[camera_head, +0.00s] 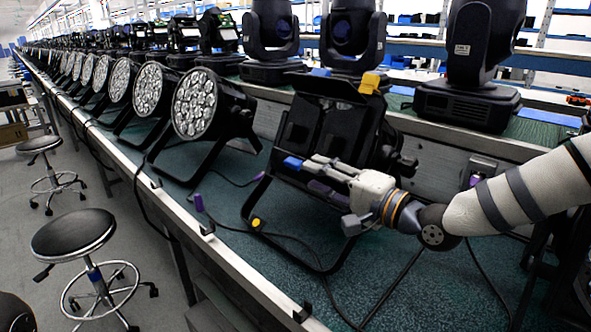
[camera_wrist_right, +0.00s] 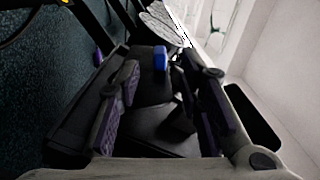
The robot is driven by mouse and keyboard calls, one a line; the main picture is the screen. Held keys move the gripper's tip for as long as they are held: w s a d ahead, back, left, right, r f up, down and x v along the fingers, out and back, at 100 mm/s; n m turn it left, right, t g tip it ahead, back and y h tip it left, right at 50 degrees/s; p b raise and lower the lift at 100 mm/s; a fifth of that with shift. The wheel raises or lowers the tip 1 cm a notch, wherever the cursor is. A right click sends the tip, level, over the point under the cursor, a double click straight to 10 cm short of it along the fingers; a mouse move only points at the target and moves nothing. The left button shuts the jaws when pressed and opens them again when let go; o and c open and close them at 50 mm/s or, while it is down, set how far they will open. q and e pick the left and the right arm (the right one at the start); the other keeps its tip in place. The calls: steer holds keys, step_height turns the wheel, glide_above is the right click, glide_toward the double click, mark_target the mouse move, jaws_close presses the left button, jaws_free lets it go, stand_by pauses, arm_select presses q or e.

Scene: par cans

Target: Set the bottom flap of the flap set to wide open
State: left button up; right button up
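The flap set (camera_head: 333,88) is black and sits on the front of a black stage light on the green bench. Its top flap stands out at the upper edge, with a yellow tab (camera_head: 370,82) at its corner. A blue tab (camera_head: 292,162) shows low at the front, apparently on the bottom flap, which is mostly hidden. My right gripper (camera_head: 308,172) is at this low front side. In the wrist view its purple-padded fingers (camera_wrist_right: 172,80) are spread, with the blue tab (camera_wrist_right: 160,58) near the tips between them. Contact cannot be told. My left gripper is not in view.
A row of round LED par cans (camera_head: 195,103) runs back along the bench. Moving-head lights (camera_head: 470,60) stand on the raised ledge behind. Black cables (camera_head: 290,243) and the light's stand legs lie around the flap set. Stools (camera_head: 73,235) stand left of the bench.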

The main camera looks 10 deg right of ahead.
mark_target(298, 170)
steer(key=x, duration=0.6)
jaws_close()
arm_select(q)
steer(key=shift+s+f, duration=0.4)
arm_select(e)
steer(key=shift+a+f, duration=0.1)
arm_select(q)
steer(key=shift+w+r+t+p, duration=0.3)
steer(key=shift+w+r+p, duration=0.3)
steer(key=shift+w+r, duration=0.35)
arm_select(e)
step_height(298, 170, down, 6)
steer(key=s+a+n, duration=0.1)
steer(key=a+n, duration=0.1)
steer(key=n, duration=1.1)
steer(key=shift+s+n, duration=0.25)
steer(key=shift+n, duration=0.15)
